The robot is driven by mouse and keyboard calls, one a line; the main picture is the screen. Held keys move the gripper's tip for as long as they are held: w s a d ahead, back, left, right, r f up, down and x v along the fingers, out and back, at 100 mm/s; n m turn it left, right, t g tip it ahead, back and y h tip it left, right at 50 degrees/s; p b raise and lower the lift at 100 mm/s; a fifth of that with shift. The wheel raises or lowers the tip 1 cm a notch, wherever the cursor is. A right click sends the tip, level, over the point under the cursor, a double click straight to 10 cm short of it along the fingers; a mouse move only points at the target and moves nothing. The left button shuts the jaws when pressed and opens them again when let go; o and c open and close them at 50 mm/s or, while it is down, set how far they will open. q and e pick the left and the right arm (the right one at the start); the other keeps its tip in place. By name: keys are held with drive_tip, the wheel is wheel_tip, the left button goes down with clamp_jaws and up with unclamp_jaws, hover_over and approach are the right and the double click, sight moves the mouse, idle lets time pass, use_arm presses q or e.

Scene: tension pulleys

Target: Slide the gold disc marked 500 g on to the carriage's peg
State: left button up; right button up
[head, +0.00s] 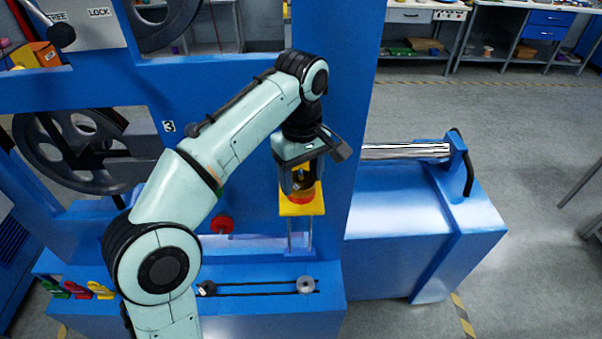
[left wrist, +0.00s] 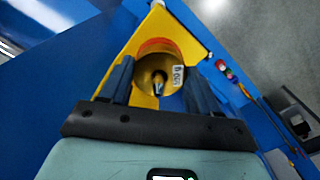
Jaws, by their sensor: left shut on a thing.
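The gold disc (left wrist: 146,72) with a white label (left wrist: 178,76) lies between the two fingers of my left gripper (left wrist: 160,88), which is shut on it. A dark peg with a shiny tip (left wrist: 159,80) shows at the disc's middle; how far the disc is down on it I cannot tell. An orange-red disc (left wrist: 160,46) lies just beyond the gold one. The yellow carriage (left wrist: 140,42) is beneath them. In the head view my left gripper (head: 300,190) is over the yellow carriage (head: 303,209) and hides most of the gold disc. My right gripper is not in view.
A blue frame post (head: 350,90) stands close behind the gripper. A red knob (head: 221,224) sits left of the carriage. Coloured pieces (head: 76,291) and a slotted ledge with a grey pulley (head: 305,285) are in front. A large wheel (head: 60,150) is at left.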

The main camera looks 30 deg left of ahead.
use_arm(q)
drive_tip(key=o, duration=1.6)
drive_tip(key=shift+c, duration=0.2)
wheel_tip(320, 180, up, 6)
drive_tip(key=shift+p, duration=1.1)
drive_tip(key=shift+w+r, duration=0.25)
drive_tip(key=shift+w, duration=0.05)
drive_tip(key=shift+r, duration=0.25)
drive_tip(key=shift+s+r, duration=0.25)
drive_tip(key=shift+s, duration=0.2)
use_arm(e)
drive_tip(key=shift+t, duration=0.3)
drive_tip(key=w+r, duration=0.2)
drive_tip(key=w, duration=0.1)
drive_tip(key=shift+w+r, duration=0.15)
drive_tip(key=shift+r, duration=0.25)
use_arm(q)
drive_tip(key=shift+w, duration=0.2)
